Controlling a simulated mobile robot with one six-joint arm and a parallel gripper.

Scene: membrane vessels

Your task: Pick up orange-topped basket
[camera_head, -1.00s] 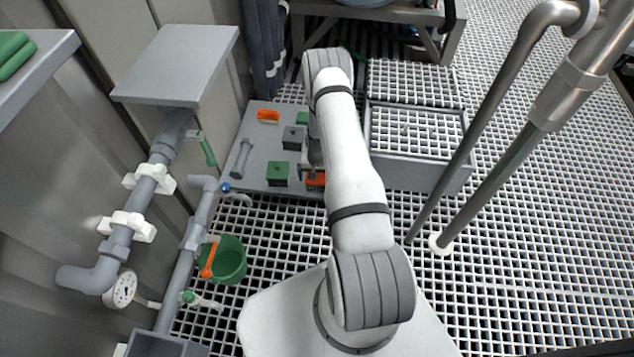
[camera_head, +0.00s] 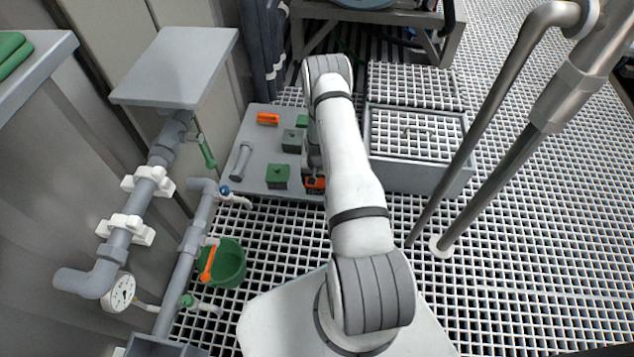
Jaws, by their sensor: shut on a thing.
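The orange-topped basket (camera_head: 315,186) is on the near right part of the grey platform, mostly hidden behind my arm. Its orange top and a dark side show. My gripper (camera_head: 315,173) is directly over it and shut on it; the fingers are small and partly covered by my arm. I cannot tell whether the basket's underside touches the platform.
On the grey platform (camera_head: 259,140) are green-topped blocks (camera_head: 277,177), a dark block (camera_head: 292,140), an orange piece (camera_head: 267,118) and a grey cylinder (camera_head: 241,160). A grated box (camera_head: 420,177) stands to the right. Pipes (camera_head: 196,235) and a green bucket (camera_head: 228,264) are at left.

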